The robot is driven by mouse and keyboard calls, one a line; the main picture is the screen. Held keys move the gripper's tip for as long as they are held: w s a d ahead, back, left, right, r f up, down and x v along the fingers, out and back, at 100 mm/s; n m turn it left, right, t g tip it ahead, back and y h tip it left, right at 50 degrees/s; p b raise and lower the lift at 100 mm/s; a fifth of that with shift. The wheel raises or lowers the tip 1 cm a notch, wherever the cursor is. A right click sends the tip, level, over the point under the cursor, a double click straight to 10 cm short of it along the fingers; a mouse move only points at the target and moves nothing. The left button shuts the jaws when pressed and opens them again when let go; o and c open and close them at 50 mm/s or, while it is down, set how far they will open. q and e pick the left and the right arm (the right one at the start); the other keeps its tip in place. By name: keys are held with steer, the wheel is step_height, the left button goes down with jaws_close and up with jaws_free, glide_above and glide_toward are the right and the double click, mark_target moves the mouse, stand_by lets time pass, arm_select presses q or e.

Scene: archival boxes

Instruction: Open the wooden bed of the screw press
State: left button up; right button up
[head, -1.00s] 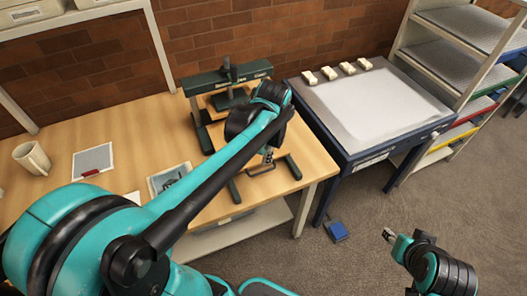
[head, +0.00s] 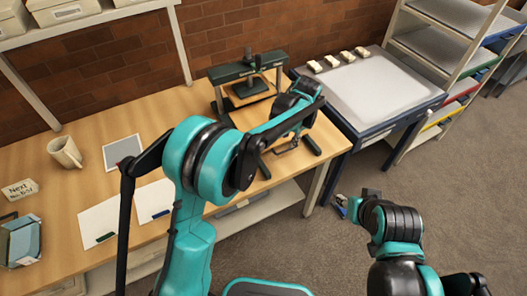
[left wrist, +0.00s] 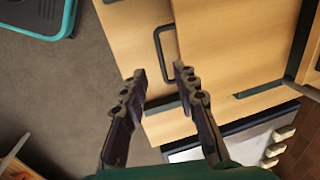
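The screw press (head: 240,70) has a dark green frame and stands at the back right of the wooden table. Its wooden bed (head: 245,100) is partly hidden behind my left arm. A black U-shaped handle (head: 286,145) is at the bed's front; it also shows in the left wrist view (left wrist: 158,50), beside the pale wood (left wrist: 220,45). My left gripper (left wrist: 159,72) is open and empty, with its fingertips close to the handle's end; I cannot tell whether they touch it. My right gripper (head: 343,205) hangs low in front of the tables, too small to read.
A blue-framed table (head: 375,90) with a pale top and several small beige blocks stands right of the press. A mug (head: 65,152), sheets (head: 110,220) and a small labelled block (head: 20,190) lie on the wooden table's left. Shelves (head: 460,60) stand far right.

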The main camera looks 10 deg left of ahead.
mark_target(286, 151)
arm_select(q)
steer(key=f+b, duration=0.1)
steer(key=f, duration=0.1)
steer(key=w+f, duration=0.1)
steer(key=f, duration=0.2)
steer(key=f+b, duration=0.1)
steer(key=f, duration=0.2)
steer(key=shift+w+a+b, duration=0.25)
steer(key=shift+a+b, duration=0.05)
steer(key=shift+r, duration=0.1)
